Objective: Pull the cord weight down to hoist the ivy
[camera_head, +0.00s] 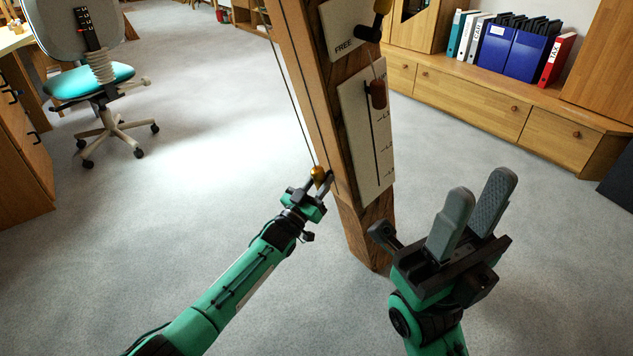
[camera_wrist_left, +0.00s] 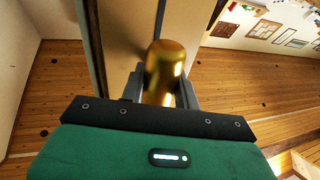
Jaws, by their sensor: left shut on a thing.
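The brass cord weight (camera_head: 318,174) hangs on a thin dark cord (camera_head: 289,90) along the left side of the timber post (camera_head: 366,225). My left gripper (camera_head: 319,184) is shut on the weight, low on the post. In the left wrist view the golden weight (camera_wrist_left: 165,70) stands between the fingers. My right gripper (camera_head: 474,218) is open and empty, in front and to the right of the post's foot. I see no ivy in either view.
The post carries a scale board (camera_head: 367,140) with a reddish-brown marker (camera_head: 378,94), and a dark lever (camera_head: 368,33) beside a "FREE" plate (camera_head: 342,46). An office chair (camera_head: 100,85) stands at the left, a low cabinet (camera_head: 470,99) behind. Grey floor around the post is clear.

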